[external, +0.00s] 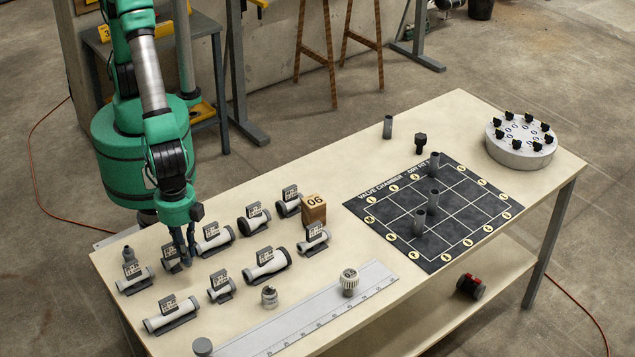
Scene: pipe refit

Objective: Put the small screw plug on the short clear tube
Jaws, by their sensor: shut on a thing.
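My gripper (185,262) points down over the left part of the table, at a tagged pipe piece (169,259) in the back row. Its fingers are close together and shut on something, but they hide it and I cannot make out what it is. Several pale tubes lie in dark stands with grey tags; a short one (220,290) is in the front row. Which is the short clear tube I cannot tell. A small grey fitting (128,255) stands behind the leftmost tube (134,281). A small grey cap (269,297) and a larger ribbed cap (349,281) stand near the ruler.
A long ruler strip (310,318) runs along the front edge, with a grey disc (202,347) at its left end. A wooden block marked 06 (313,209) stands mid-table. A black grid mat (390,215) bears grey cylinders. A round white holder (521,150) stands far right.

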